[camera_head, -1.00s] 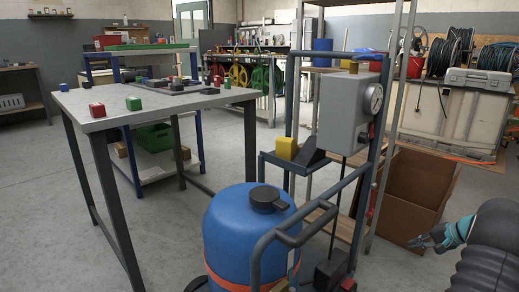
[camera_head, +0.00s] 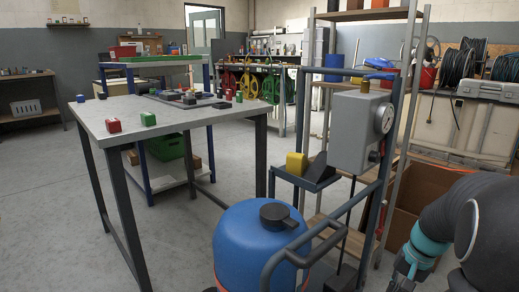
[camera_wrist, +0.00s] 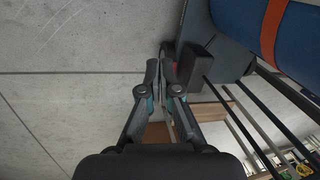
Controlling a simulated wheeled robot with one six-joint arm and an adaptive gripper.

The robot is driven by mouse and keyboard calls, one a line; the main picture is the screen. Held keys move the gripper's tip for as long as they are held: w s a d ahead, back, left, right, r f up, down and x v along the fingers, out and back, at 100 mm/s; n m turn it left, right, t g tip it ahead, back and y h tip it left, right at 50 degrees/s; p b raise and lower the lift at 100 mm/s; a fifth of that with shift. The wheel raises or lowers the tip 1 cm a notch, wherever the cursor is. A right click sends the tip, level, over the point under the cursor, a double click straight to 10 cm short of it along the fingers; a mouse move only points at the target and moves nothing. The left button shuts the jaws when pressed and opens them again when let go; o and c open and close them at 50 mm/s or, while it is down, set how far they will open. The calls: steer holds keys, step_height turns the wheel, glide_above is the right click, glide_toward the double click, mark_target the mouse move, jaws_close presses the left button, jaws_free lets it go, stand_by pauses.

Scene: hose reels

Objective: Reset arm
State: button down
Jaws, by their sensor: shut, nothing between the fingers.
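My gripper (camera_head: 402,284) is at the lower right of the head view, hanging below a teal wrist joint. Its lower end is cut off by the bottom edge of the picture. The wrist view shows its two dark fingers (camera_wrist: 163,72) drawn together at the tips with nothing held. Grey concrete floor and part of the cart frame lie beyond them.
A blue tank (camera_head: 248,250) stands in a metal-framed cart just left of my arm, with a grey gauge box (camera_head: 355,130). A cardboard box (camera_head: 432,185) is behind my arm. A workbench (camera_head: 165,112) stands left. Floor at far left is clear.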

steer(key=s+a+r+n+t+h+p, duration=0.1)
steer(key=s+a+r+n+t+p, duration=0.1)
steer(key=s+a+r, duration=0.5)
steer(key=s+a+r+n+t+h+p, duration=0.1)
steer(key=s+a+r+n+p, duration=0.3)
steer(key=a+r, duration=0.6)
steer(key=s+a+n+t, duration=0.1)
steer(key=s+a+n, duration=0.1)
steer(key=s+a, duration=0.1)
steer(key=shift+a+r, duration=0.15)
steer(key=shift+a, duration=0.4)
